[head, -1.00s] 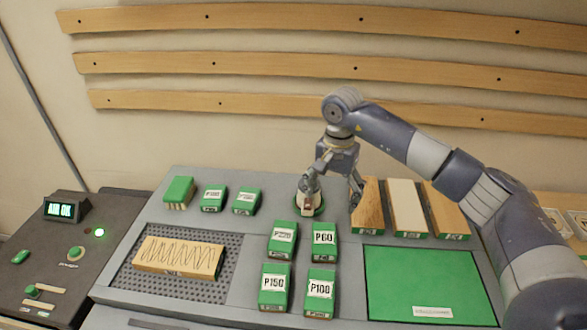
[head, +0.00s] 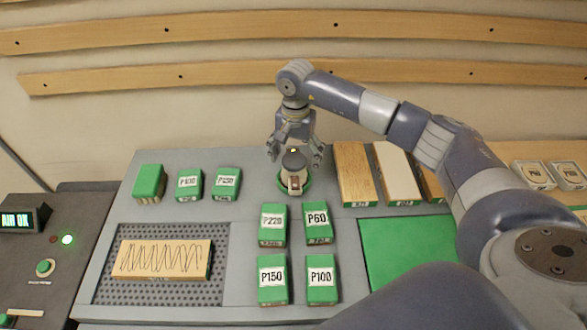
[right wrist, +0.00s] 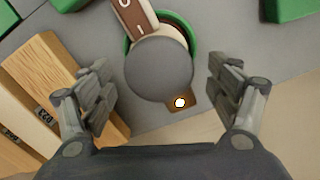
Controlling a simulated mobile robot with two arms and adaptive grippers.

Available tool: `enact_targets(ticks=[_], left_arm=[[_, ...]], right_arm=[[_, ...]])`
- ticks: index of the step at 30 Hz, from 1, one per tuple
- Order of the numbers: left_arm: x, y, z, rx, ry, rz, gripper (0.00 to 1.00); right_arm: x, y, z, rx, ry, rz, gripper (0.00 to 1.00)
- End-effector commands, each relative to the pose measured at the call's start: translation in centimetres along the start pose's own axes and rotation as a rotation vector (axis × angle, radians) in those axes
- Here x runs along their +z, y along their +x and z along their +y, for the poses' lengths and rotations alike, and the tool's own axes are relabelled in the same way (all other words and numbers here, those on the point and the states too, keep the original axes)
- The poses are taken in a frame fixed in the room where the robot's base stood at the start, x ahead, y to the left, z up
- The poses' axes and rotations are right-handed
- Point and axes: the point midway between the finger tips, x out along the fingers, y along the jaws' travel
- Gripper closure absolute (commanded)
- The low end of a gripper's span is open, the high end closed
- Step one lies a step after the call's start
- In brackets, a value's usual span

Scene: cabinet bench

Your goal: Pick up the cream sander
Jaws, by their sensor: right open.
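The sander (head: 294,164) stands in a round green holder (head: 283,187) at the back middle of the bench. It has a round grey top, a cream body and a brown part with markings. In the right wrist view the sander's grey top (right wrist: 158,68) hides most of its body. My right gripper (head: 297,152) is open and points down over the sander. In the right wrist view its fingers stand on either side of the grey top, with gaps on both sides. My left gripper is not in view.
Wooden boards (head: 354,172) stand close right of the sander. Green blocks marked P220 (head: 272,222) and P60 (head: 317,220) lie in front. Smaller green blocks (head: 227,182) lie to the left. A scribbled wooden block (head: 162,259) lies on the perforated plate (head: 216,289).

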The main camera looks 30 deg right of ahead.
Motion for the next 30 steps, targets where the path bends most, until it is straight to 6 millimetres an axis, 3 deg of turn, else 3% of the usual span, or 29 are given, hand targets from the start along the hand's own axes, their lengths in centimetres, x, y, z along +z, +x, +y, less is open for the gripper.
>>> enact_targets(ticks=[8, 18, 20, 27, 28, 30], left_arm=[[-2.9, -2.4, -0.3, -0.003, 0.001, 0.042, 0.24], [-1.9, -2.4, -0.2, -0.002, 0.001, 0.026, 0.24], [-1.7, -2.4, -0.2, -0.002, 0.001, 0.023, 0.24], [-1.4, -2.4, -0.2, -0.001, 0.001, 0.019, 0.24], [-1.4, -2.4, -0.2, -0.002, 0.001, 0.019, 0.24], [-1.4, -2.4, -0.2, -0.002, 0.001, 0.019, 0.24]], right_arm=[[0.9, 3.4, 0.0, 0.002, 0.001, -0.003, 0.18], [0.8, 4.6, -0.1, 0.000, 0.000, 0.000, 0.18], [0.8, 4.5, -0.1, 0.000, 0.000, 0.000, 0.29], [0.8, 4.5, 0.0, 0.000, 0.000, 0.000, 0.83], [0.8, 4.5, 0.0, 0.000, 0.000, 0.000, 0.89], [0.8, 4.4, -0.1, -0.003, 0.000, 0.001, 0.90]])
